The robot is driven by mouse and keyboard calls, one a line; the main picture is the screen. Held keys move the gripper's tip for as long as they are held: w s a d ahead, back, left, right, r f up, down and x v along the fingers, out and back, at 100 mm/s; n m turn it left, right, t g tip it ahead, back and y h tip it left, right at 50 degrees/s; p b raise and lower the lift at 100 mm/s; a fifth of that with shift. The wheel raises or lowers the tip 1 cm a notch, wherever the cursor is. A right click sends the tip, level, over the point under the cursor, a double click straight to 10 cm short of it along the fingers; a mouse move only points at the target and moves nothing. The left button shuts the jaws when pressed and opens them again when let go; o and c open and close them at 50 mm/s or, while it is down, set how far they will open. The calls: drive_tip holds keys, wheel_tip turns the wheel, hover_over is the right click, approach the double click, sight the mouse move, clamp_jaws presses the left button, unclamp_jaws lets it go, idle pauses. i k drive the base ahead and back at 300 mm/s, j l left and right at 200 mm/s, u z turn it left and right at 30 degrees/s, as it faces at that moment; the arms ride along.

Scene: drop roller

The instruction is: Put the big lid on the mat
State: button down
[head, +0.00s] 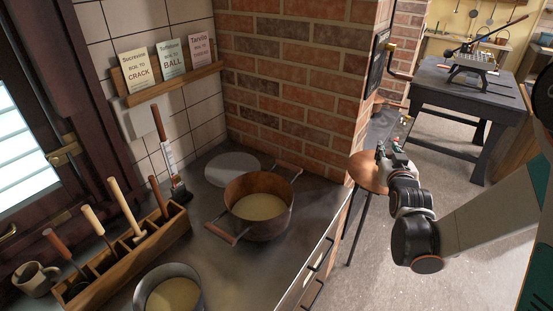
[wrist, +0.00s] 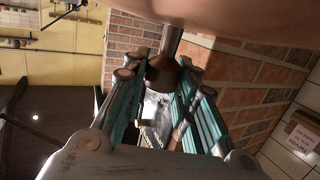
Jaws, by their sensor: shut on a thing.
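The big lid (head: 366,174) is copper-coloured and round, out past the right end of the counter by the brick corner. In the wrist view the lid (wrist: 235,18) fills the top edge, with its stem and dark knob between the fingers. My gripper (head: 388,154) is shut on the lid's knob; it also shows in the wrist view (wrist: 160,85). A pale grey round disc, apparently the mat (head: 225,167), lies flat on the counter by the wall, left of my gripper and partly behind the copper pot. Nothing rests on it that I can see.
A copper pot (head: 258,207) with two handles stands in front of the mat. Another pot (head: 168,292) is nearer. A wooden tool rack (head: 130,255) and a mug (head: 35,278) are at left. Thin dark legs (head: 352,235) show below the lid. The brick wall (head: 295,80) rises behind.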

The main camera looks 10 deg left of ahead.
sight(232, 161)
drive_tip(key=l+u, duration=0.25)
drive_tip(key=u, duration=0.25)
drive_tip(key=l+u, duration=0.35)
drive_tip(key=u, duration=0.15)
drive_tip(key=l+u, duration=0.3)
drive_tip(key=u, duration=0.2)
drive_tip(key=i+l+u, duration=0.1)
drive_tip(key=l+u, duration=0.3)
drive_tip(key=l, duration=0.25)
drive_tip(key=l+u, duration=0.35)
drive_tip(key=l, duration=0.35)
drive_tip(key=l+u, duration=0.85)
drive_tip(key=k+l+u, duration=0.15)
drive_tip(key=l+u, duration=0.15)
drive_tip(key=u, duration=0.15)
drive_tip(key=l+u, duration=0.5)
drive_tip(key=u, duration=0.2)
drive_tip(key=l+z, duration=0.15)
drive_tip(key=z, duration=0.25)
drive_tip(key=i+l+z, duration=0.1)
drive_tip(key=z, duration=0.35)
drive_tip(key=i+l+z, duration=0.1)
drive_tip(key=z, duration=0.3)
drive_tip(key=i+z, duration=0.1)
drive_tip(key=z, duration=0.3)
